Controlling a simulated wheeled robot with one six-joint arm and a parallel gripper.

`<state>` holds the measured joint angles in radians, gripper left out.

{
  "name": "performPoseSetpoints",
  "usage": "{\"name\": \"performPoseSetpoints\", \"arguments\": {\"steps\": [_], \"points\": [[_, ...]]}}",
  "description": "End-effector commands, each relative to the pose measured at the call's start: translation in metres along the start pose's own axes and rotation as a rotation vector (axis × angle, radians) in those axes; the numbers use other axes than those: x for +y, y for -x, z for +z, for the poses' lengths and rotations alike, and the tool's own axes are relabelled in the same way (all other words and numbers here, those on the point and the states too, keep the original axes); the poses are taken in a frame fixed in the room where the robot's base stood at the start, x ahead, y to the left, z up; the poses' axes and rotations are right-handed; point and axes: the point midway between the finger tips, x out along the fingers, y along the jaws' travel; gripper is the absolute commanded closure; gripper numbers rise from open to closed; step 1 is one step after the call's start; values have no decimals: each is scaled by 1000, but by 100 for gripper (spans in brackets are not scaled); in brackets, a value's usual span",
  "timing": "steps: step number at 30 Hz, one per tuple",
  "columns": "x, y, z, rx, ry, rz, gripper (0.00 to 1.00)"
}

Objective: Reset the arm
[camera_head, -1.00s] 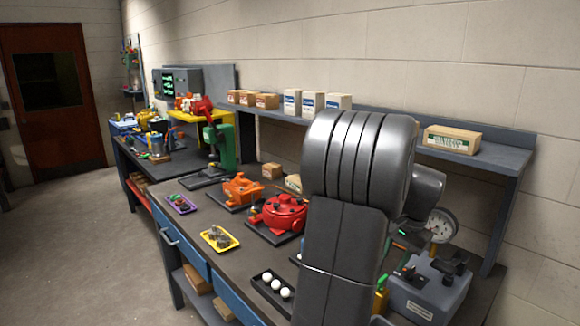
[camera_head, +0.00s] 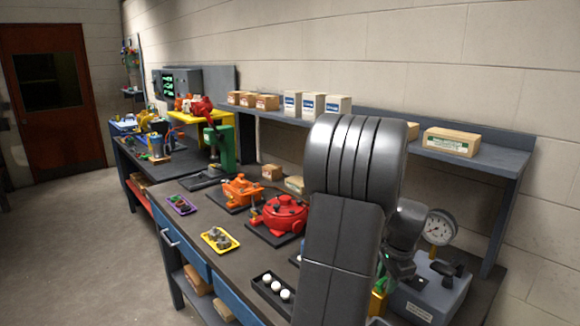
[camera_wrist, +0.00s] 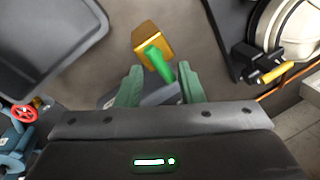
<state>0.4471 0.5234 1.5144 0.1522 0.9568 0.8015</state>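My gripper (camera_wrist: 157,84) shows in the wrist view with its two green fingers apart. A yellow block (camera_wrist: 152,42) with a green handle-like part (camera_wrist: 160,66) lies beyond the fingertips, and the green part appears between the fingers in the picture. I see nothing clamped, and the fingers look clear of the green part. In the head view my arm hides the gripper; the yellow block (camera_head: 378,302) shows partly beside the arm.
The bench carries a red round motor housing (camera_head: 285,213), an orange housing (camera_head: 241,189), a yellow tray (camera_head: 232,247), a black tray with white balls (camera_head: 262,287), a grey box (camera_head: 425,300) and a dial gauge (camera_head: 440,227). Boxes line the shelf (camera_head: 485,155) behind.

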Motion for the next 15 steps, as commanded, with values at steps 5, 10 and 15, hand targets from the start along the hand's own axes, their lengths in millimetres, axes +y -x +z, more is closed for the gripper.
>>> {"name": "performPoseSetpoints", "arguments": {"steps": [5,10,15], "points": [[1,0,1,21,-107,0,65],[2,0,2,34,-172,1,65],[2,0,2,39,-199,0,65]]}}
